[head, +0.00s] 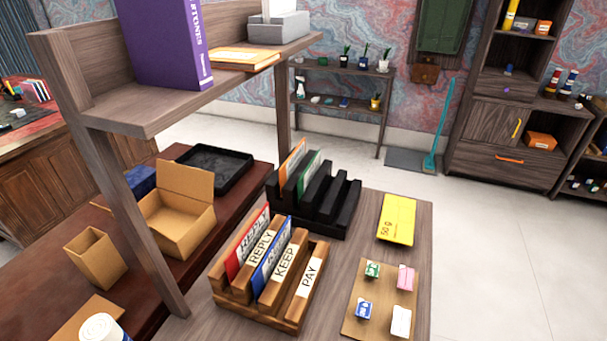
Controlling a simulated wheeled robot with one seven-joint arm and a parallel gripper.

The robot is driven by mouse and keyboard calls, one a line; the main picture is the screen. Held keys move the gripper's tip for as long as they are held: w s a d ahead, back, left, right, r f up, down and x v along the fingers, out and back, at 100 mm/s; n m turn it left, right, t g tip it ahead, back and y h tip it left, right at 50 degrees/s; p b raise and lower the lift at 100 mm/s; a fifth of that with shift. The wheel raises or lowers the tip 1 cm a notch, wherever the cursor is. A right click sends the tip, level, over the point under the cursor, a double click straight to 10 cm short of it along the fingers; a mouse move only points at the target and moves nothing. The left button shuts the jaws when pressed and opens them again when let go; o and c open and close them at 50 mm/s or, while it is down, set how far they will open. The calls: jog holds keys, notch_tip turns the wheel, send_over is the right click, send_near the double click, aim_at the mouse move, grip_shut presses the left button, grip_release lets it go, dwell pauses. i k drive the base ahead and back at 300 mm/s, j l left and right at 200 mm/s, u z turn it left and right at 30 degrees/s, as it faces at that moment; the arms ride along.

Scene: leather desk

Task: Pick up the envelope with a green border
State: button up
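A green-edged envelope (310,172) stands upright in a slot of the black slotted rack (338,211) on the desk. Its lower part is hidden by the rack. An orange-edged envelope (291,163) stands just left of it in the same rack. In front is a wooden sorter (291,315) with slots labelled REPLY, KEEP and PAY. A red-edged envelope (247,240) stands behind the REPLY label and a blue-edged envelope (270,270) behind the KEEP label. No envelope shows in the PAY slot. My gripper is not in view.
A wooden shelf (170,112) with a post rises at the left, near the racks. A yellow packet (397,219) and a board (376,272) with several small items lie right of the racks. An open cardboard box (180,230) and a black tray (213,165) sit left. Open floor lies right.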

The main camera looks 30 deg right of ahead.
aim_at(302, 183)
jog(key=k+l, duration=0.1)
jog(key=l, duration=0.35)
jog(key=k+l+u, duration=0.1)
jog(key=l, duration=0.35)
jog(key=k+l, duration=0.15)
jog(key=l, duration=0.25)
jog(key=k+l, duration=0.1)
jog(key=l, duration=0.35)
jog(key=k+l+u, duration=0.1)
jog(key=l, duration=0.35)
jog(key=i+j, duration=0.15)
jog(key=i, duration=0.3)
jog(key=i+j+z, duration=0.15)
jog(key=i, duration=0.25)
jog(key=i+j, duration=0.15)
jog(key=i, duration=0.3)
jog(key=l+z, duration=0.05)
